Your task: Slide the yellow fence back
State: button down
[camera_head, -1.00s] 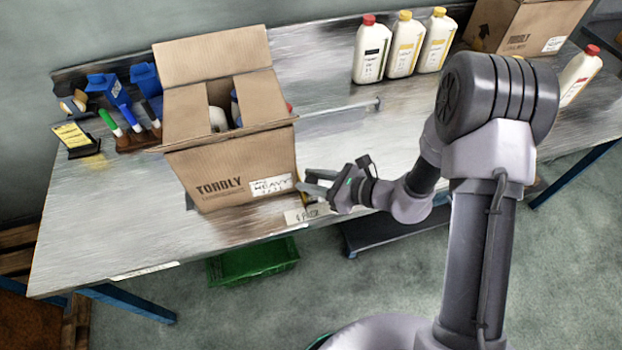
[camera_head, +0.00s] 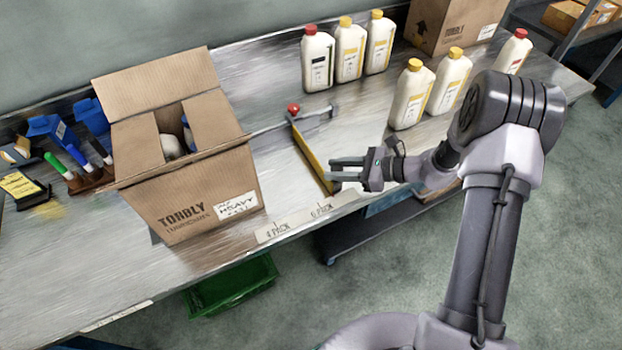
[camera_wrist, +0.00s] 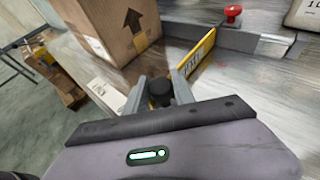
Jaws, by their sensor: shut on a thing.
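The yellow fence (camera_head: 311,158) is a thin upright strip running from back to front across the metal bench, to the right of the open carton. A red knob (camera_head: 293,108) stands at its far end. In the wrist view the fingers (camera_wrist: 158,92) are shut around a dark knob at the near end of the fence (camera_wrist: 198,52). The fence's red knob (camera_wrist: 232,13) shows farther off there. A gap of bare bench lies between carton and fence.
The open carton (camera_head: 205,212) stands left of the fence. Its arrow-marked side (camera_wrist: 132,22) faces my gripper. White bottles stand behind (camera_head: 348,52) and to the right (camera_head: 412,97). Labels for 4 pack and 6 pack (camera_head: 320,212) line the front edge. A green bin (camera_head: 232,287) is below.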

jog(key=shift+w+d, duration=0.6)
jog(key=shift+d, duration=0.35)
jog(key=shift+w+d, duration=0.55)
jog(key=shift+d, duration=0.4)
jog(key=c, duration=1.1)
grip_release()
jog(key=shift+w+d, duration=0.1)
jog(key=shift+d, duration=0.05)
jog(key=shift+o, duration=0.2)
jog(key=shift+d+r, duration=0.2)
jog(key=shift+d, duration=0.1)
jog(key=p+v, duration=0.4)
jog(key=v, duration=1.2)
jog(key=shift+d, duration=0.3)
